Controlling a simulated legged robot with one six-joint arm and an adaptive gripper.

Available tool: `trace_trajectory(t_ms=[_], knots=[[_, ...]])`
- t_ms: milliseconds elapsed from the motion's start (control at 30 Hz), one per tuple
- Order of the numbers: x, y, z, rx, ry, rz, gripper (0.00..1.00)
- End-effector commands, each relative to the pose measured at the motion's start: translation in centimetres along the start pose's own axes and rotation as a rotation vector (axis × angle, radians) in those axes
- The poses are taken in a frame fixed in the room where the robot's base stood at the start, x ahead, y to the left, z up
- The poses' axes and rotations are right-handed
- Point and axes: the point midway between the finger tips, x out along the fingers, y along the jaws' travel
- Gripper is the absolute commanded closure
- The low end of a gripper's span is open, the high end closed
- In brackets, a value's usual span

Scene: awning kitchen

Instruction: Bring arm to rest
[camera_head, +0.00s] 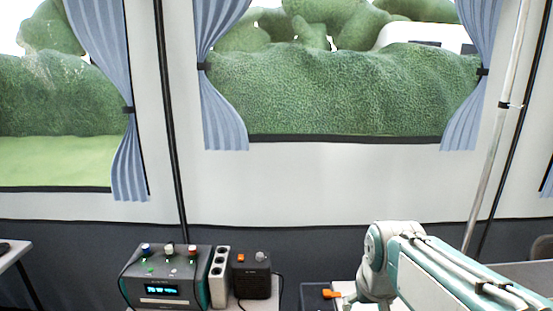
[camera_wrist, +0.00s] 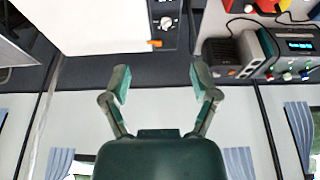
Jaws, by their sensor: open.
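My gripper (camera_wrist: 161,82) shows in the wrist view with its two green fingers spread apart and nothing between them. That view appears upside down, with the curtains at the bottom. In the head view my white and teal arm reaches in from the lower right and is bent at a joint. The gripper itself cannot be made out in the head view. In the wrist view the fingertips appear in front of the dark wall band, near a panel with a knob (camera_wrist: 166,22) and an orange lever (camera_wrist: 154,43). I see no contact.
A device with a lit display (camera_head: 163,278), a socket strip (camera_head: 220,275) and a black box (camera_head: 251,276) stand left of my arm. A white surface (camera_wrist: 105,25) lies beside the knob panel. A pale pole (camera_head: 497,130) stands at right. Curtained windows are behind.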

Motion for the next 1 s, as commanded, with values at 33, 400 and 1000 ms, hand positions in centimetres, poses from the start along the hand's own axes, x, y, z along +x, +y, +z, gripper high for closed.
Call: trace_trajectory(t_ms=[33,400,1000], knots=[[-1.0,-0.1,1.4,-0.001,0.022,0.0,0.23],[-4.1,-0.6,10.6,0.001,0.14,-0.005,0.23],[-4.1,-0.7,12.5,0.001,0.163,-0.006,0.23]])
